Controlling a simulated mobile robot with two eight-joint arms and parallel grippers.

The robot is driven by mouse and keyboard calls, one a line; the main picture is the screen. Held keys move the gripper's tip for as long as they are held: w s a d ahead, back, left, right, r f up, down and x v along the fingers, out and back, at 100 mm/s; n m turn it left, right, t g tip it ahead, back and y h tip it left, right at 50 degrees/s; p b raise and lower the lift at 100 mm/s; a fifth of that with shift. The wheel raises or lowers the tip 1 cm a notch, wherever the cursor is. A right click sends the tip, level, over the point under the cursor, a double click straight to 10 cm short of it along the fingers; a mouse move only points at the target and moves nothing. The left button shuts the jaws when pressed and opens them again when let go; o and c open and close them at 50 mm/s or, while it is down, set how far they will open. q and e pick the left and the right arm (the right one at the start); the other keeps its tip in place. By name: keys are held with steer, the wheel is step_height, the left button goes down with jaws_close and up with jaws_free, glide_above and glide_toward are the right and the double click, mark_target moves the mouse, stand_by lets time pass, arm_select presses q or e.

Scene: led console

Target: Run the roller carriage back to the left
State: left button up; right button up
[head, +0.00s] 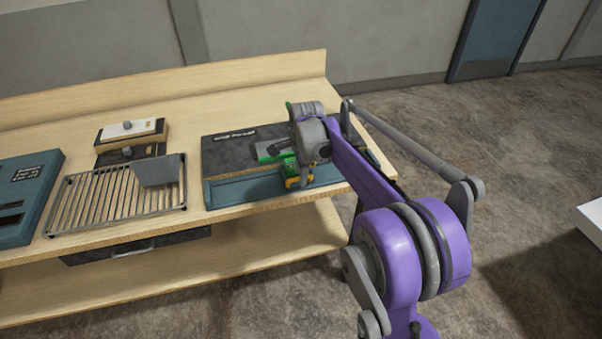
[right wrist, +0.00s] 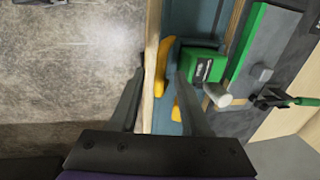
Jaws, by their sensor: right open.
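The roller carriage is a green block with yellow parts (head: 289,168) on the teal front rail (head: 238,191) of a dark console board, right of the rail's middle. In the right wrist view the green block (right wrist: 203,66) lies just right of my right gripper (right wrist: 161,73). The gripper is open, and a yellow piece (right wrist: 162,65) shows between its fingertips; I cannot tell whether they touch it. In the head view my wrist partly covers the carriage and the fingers are hard to make out. My left gripper is not in view.
A wire rack (head: 110,195) with a grey plate (head: 157,171) stands left of the board. A blue-grey box (head: 28,190) is at the far left, and a small box with a white top (head: 130,129) is behind the rack. The table's front edge runs close to the rail.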

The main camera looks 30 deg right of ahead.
jaws_close()
stand_by(1.5)
